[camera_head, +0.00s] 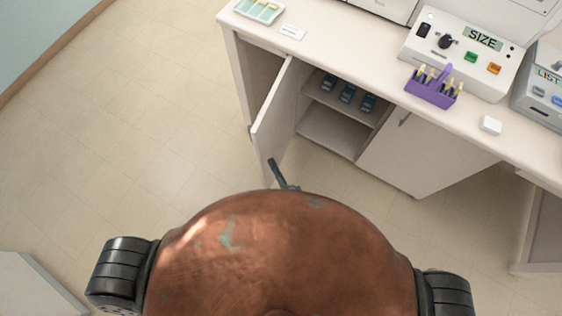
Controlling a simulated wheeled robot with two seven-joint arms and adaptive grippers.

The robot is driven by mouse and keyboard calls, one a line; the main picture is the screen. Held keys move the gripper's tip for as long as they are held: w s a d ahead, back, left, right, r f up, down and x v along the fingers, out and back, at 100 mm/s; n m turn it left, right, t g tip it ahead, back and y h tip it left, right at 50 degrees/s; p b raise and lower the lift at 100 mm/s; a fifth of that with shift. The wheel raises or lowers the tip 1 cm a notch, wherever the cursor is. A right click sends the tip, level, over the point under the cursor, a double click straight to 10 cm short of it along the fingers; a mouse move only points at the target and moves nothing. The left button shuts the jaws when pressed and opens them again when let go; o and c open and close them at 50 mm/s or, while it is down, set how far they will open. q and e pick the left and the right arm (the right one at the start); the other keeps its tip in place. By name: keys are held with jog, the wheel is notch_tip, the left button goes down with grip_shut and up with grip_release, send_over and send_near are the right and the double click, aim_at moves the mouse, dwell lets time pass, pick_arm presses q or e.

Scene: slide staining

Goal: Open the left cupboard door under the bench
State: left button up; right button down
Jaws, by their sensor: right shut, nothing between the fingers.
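The left cupboard door (277,115) under the bench stands open, swung well out from the cupboard front. To its right I see into the cupboard, with its shelf (318,101) and several small dark blue items (346,93). My right gripper (277,171) shows only as a dark, thin tip by the lower outer part of the door. It is shut and empty. I cannot tell whether it touches the door. My own rounded copper-coloured body hides the rest of it. My left gripper is out of view. The door's handle is not visible.
The right cupboard door (425,150) is closed, with a small handle (404,119). On the bench (350,45) are a purple rack (432,92) with vials, a device marked SIZE (470,55) and a slide tray (259,10). The floor (150,120) left of the door is clear.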

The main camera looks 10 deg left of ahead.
jog(key=shift+w+a, duration=0.15)
jog(key=shift+a, duration=0.5)
